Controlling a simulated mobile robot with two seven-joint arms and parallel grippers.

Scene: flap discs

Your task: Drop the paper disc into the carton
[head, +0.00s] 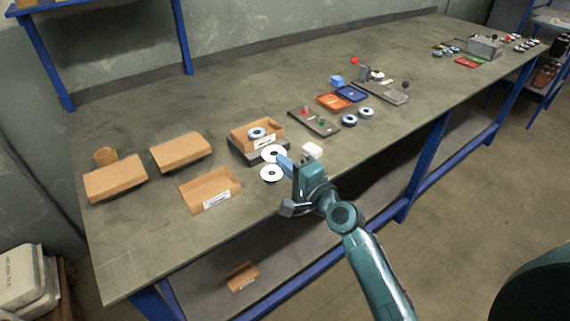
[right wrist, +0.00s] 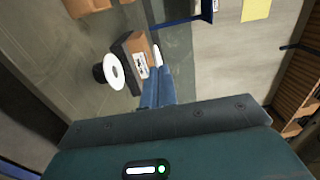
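My right gripper (head: 281,159) is shut on a white paper disc (head: 271,152), above the table. In the right wrist view the disc (right wrist: 157,54) shows nearly edge-on between the blue fingertips (right wrist: 158,70). A second white disc (head: 271,174) lies below it in the head view; in the wrist view it sits on a dark round base. A labelled open carton (head: 273,142) on a dark base stands just behind the held disc, with a blue-and-white disc (head: 257,132) inside. Another open carton (head: 207,202), labelled and empty, stands to the left. My left gripper is out of view.
A dark board with knobs (head: 313,122), orange and blue trays (head: 333,101) and blue-rimmed discs (head: 366,112) lie to the right. The front left tabletop is clear.

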